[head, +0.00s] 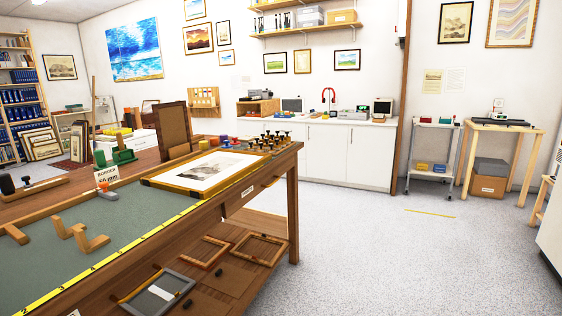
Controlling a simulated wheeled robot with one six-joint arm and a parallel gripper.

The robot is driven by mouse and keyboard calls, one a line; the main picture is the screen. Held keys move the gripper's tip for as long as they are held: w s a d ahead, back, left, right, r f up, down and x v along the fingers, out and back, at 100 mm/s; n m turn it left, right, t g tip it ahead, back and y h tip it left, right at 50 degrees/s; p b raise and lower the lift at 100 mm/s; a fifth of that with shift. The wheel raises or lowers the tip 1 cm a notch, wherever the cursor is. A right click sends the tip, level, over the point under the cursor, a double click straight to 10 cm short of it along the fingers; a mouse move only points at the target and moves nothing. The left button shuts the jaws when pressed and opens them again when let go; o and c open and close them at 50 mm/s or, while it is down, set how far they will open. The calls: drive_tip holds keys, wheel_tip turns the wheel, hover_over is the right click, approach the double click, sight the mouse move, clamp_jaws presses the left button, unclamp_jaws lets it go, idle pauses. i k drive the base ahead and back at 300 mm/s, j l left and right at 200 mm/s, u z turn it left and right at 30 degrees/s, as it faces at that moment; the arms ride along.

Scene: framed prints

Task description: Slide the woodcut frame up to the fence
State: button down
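A wooden-framed print (208,170) with a white mount and a small grey picture lies flat on the workbench. It is near the bench's far right corner, beside the green mat (140,215). I cannot tell for sure that it is the woodcut frame. A brown upright panel (174,130) stands behind it. A yellow measuring strip (135,243) runs along the bench's front edge. I cannot tell which part is the fence. My gripper is not in view.
Wooden blocks (82,236) lie on the mat. A green holder (116,157) and several dark-knobbed pieces (272,140) stand on the bench. Empty frames (258,248) lie on the shelf below.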

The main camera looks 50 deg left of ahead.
sight(201, 177)
drive_tip(key=i+j+z, duration=0.15)
drive_tip(key=i+j, duration=0.2)
drive_tip(key=i, duration=0.2)
drive_tip(key=i+j+z, duration=0.15)
drive_tip(key=i+j, duration=0.3)
drive_tip(key=i+j+u, duration=0.1)
drive_tip(key=j, duration=0.3)
drive_tip(key=i+j+u, duration=0.15)
drive_tip(key=j, duration=0.2)
drive_tip(key=i+j+u, duration=0.1)
drive_tip(key=j, duration=0.3)
drive_tip(key=i+j+u, duration=0.1)
drive_tip(key=j, duration=0.25)
drive_tip(key=i, duration=0.05)
